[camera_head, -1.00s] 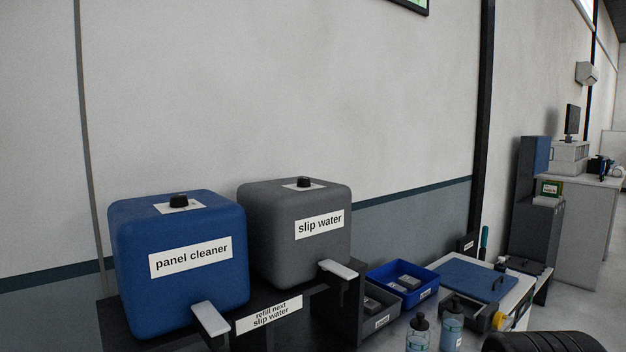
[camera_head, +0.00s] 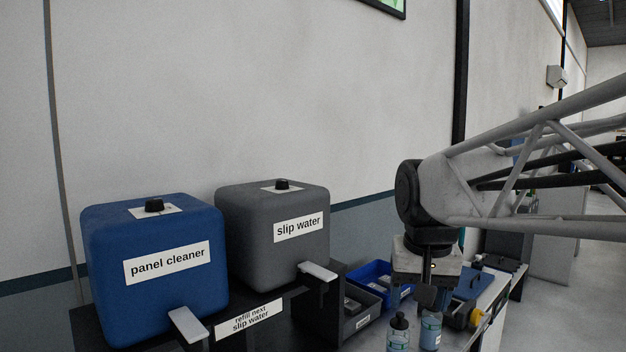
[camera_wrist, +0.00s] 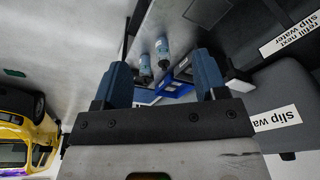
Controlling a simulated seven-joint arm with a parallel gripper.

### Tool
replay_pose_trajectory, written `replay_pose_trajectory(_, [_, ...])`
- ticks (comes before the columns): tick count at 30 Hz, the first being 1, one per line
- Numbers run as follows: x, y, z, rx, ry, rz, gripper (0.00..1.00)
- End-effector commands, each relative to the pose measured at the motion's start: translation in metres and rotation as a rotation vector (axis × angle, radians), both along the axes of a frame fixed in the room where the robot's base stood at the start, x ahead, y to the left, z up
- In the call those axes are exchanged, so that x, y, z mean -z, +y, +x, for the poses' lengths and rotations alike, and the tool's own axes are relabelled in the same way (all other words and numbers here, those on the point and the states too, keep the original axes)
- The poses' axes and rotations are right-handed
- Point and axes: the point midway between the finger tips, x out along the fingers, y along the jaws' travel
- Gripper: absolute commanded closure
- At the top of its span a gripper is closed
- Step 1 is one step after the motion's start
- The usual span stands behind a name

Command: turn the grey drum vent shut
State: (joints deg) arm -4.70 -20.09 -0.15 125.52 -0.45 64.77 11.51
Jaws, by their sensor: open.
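The grey drum (camera_head: 255,240), labelled "slip water", stands right of the blue drum in the head view. Its vent is a black cap (camera_head: 283,184) on a white patch on top; its exact turn is too small to read. My gripper (camera_head: 428,295) hangs to the right of the grey drum, apart from it, over the bottles and bins. In the wrist view my gripper (camera_wrist: 163,80) shows two blue-grey fingers spread apart with nothing held between them. The grey drum (camera_wrist: 290,85) lies at the right there, and a dark cap (camera_wrist: 288,156) shows at its edge.
A blue drum (camera_head: 150,300) labelled "panel cleaner" has its own black cap (camera_head: 154,205). Taps (camera_head: 318,271) jut from the drums' fronts. Blue bin (camera_head: 368,272), grey bin (camera_head: 360,322) and two bottles (camera_head: 398,333) stand to the right. The space above the drums is clear.

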Motion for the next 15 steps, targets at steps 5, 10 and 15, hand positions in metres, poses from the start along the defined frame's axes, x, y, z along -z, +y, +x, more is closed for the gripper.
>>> replay_pose_trajectory(5, [-0.03, 0.015, 0.042, 0.02, 0.016, 0.006, 0.34])
replay_pose_trajectory(10, [-0.056, 0.031, 0.079, 0.042, 0.03, 0.012, 0.34])
replay_pose_trajectory(15, [-0.08, 0.048, 0.116, 0.064, 0.044, 0.016, 0.34])
